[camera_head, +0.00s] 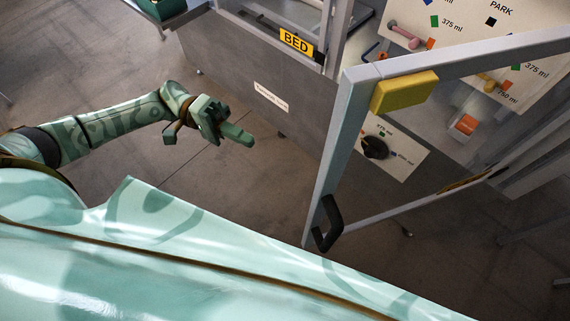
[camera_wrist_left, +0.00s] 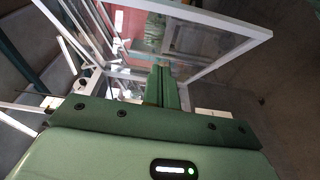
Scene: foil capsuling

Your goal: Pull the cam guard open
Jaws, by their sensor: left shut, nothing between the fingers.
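The cam guard (camera_head: 344,135) is a grey-framed door with a see-through middle. In the head view it stands swung out from the machine, towards me. A black handle (camera_head: 328,222) sits low on its near post, and a yellow block (camera_head: 404,92) is at its upper corner. My left gripper (camera_head: 240,135) is shut and empty, left of the guard and apart from its handle. Its closed green fingers also show in the left wrist view (camera_wrist_left: 162,86), in front of a pale-framed clear panel (camera_wrist_left: 215,40); I cannot tell whether that is the guard. My right gripper is out of view.
Behind the guard are a black knob (camera_head: 375,147) and a board with coloured markers (camera_head: 455,22). Open floor (camera_head: 215,190) lies between my body and the cabinet.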

